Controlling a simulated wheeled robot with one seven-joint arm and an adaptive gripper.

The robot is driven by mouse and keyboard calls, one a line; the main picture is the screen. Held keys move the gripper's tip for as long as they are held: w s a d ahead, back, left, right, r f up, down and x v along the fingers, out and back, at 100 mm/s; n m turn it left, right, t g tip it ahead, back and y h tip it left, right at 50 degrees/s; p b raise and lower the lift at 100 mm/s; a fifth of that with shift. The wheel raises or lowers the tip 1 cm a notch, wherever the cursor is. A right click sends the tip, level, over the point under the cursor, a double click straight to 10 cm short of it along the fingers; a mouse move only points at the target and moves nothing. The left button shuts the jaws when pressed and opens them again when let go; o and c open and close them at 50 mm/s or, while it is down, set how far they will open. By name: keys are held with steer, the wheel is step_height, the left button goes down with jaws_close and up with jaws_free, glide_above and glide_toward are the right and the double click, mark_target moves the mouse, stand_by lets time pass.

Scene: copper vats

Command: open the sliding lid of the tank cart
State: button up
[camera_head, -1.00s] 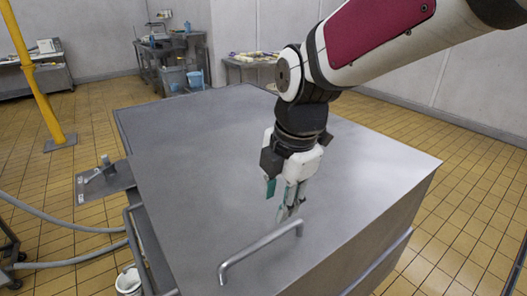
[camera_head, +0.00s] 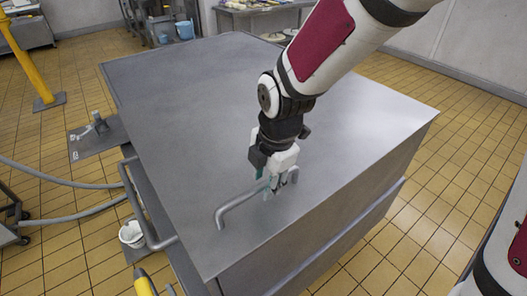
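The tank cart (camera_head: 330,225) is a large grey metal box in the middle of the view. Its flat grey lid (camera_head: 190,110) covers the whole top, and I see no opening. A grey bar handle (camera_head: 238,201) stands on the lid near its front edge. My gripper (camera_head: 272,187) points down at the right part of the handle, with its fingers at the bar. The fingers overlap the bar in the picture and are small, so I cannot tell whether they are closed on it or only around it.
A side bracket plate (camera_head: 98,140) and a pipe frame (camera_head: 140,205) stick out on the cart's left. A white bucket (camera_head: 132,234) and grey hoses (camera_head: 70,184) are on the tiled floor. A yellow post (camera_head: 27,60) stands farther left. Floor on the right is clear.

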jaws_close()
steer(key=shift+w+a, duration=0.1)
steer(key=b, duration=1)
glide_above(196, 124)
jaws_free()
steer(key=shift+r, duration=0.1)
step_height(196, 124, up, 12)
steer(key=s+d, duration=0.1)
steer(key=s, duration=0.1)
steer(key=shift+d+f, duration=0.15)
steer(key=shift+f, duration=0.05)
